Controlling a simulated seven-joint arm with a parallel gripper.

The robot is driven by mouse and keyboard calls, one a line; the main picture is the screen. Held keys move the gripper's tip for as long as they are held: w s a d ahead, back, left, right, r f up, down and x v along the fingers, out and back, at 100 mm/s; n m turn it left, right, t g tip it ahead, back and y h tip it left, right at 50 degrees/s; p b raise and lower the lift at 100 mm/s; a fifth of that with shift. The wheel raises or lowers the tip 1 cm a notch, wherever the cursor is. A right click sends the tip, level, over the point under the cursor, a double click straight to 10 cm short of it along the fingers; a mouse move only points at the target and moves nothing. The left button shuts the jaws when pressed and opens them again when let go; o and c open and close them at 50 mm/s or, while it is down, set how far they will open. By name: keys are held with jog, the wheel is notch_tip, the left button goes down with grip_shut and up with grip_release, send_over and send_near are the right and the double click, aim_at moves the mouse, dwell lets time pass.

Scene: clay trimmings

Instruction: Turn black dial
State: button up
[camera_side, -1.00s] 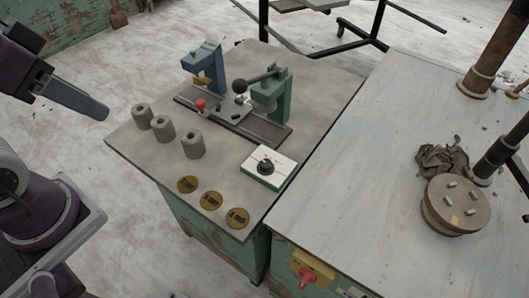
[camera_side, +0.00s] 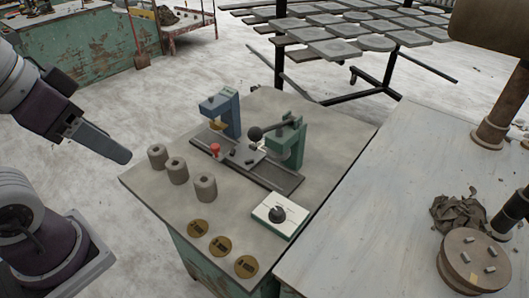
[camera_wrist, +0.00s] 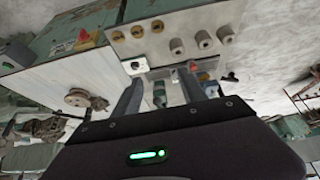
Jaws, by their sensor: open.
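The black dial (camera_side: 277,214) sits on top of a small white box (camera_side: 266,221) near the right edge of the small worktable. It shows small in the wrist view (camera_wrist: 137,65), close to the left fingertip in the picture but well beyond it. My gripper (camera_side: 122,155) is at the left in the side view, apart from the table and far from the dial. In the wrist view my gripper (camera_wrist: 160,77) has its two fingers spread with nothing between them. The dial's markings are too small to read.
A fixture with a blue bracket (camera_side: 222,110), a green bracket (camera_side: 287,145), a black ball lever (camera_side: 256,134) and a red knob (camera_side: 215,149) stands behind the box. Grey cylinders (camera_side: 178,170) and brass discs (camera_side: 221,246) line the table's left and front. A pale table (camera_side: 400,180) adjoins right.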

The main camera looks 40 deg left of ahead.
jog(key=w+d+n+g, duration=0.2)
jog(key=w+d+n, duration=0.15)
jog(key=w, duration=0.75)
jog(key=n+g, duration=0.3)
jog(key=n, duration=0.5)
send_over(277, 210)
notch_tip(277, 210, down, 20)
jog(key=f, duration=0.1)
jog(key=shift+n+g, duration=0.3)
jog(key=shift+n, duration=0.25)
notch_tip(277, 210, down, 9)
jog(key=shift+f, duration=0.1)
jog(key=shift+c, duration=0.4)
grip_shut()
